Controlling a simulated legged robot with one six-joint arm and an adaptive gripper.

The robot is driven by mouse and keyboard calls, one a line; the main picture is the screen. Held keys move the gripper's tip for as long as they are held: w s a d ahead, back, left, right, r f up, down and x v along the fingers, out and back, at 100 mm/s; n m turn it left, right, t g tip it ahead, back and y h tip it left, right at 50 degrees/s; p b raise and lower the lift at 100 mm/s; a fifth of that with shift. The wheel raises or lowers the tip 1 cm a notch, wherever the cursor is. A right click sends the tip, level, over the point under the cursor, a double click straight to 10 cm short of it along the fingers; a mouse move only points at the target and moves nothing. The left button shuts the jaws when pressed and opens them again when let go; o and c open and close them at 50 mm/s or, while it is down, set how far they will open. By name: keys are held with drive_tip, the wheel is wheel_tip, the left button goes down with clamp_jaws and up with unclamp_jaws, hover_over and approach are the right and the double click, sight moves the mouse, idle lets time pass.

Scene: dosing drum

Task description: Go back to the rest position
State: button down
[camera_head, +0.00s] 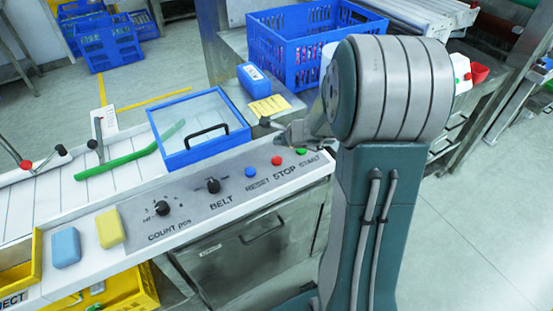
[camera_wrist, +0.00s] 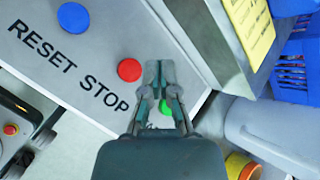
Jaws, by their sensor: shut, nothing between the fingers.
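My gripper (camera_wrist: 158,68) is shut and empty in the wrist view, its fingertips over the control panel between the red STOP button (camera_wrist: 129,69) and the green button (camera_wrist: 166,107). The green button is partly hidden behind the fingers. I cannot tell whether the fingertips touch the panel. In the head view my arm stands large at the right and hides part of the gripper. The panel (camera_head: 205,215) there carries a blue RESET button (camera_head: 250,172), the red STOP button, the green START button, a BELT knob (camera_head: 213,185) and a COUNT knob (camera_head: 162,208).
A blue-framed clear lid (camera_head: 199,127) with a black handle lies behind the panel. A blue crate (camera_head: 300,50) stands behind it. A blue block (camera_head: 66,247) and a yellow block (camera_head: 110,229) lie at the left. Open floor (camera_head: 480,230) shows at the right.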

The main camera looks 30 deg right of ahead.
drive_tip(key=shift+r, duration=0.1)
drive_tip(key=s+a+r+n+g+y, duration=0.1)
drive_tip(key=s+a+r+n, duration=0.45)
drive_tip(key=a+n, duration=0.2)
drive_tip(key=s+a+r+n+g+y, duration=0.1)
drive_tip(key=s+a+r+n+g, duration=0.1)
drive_tip(key=s+a+r+n, duration=0.5)
drive_tip(key=s+r+n+h, duration=0.3)
drive_tip(key=s+n, duration=0.6)
drive_tip(key=s, duration=0.3)
drive_tip(key=shift+s+a+n+h, duration=0.15)
drive_tip(key=shift+s+n+h, duration=0.2)
drive_tip(key=shift+h, duration=0.25)
drive_tip(key=shift+r, duration=0.1)
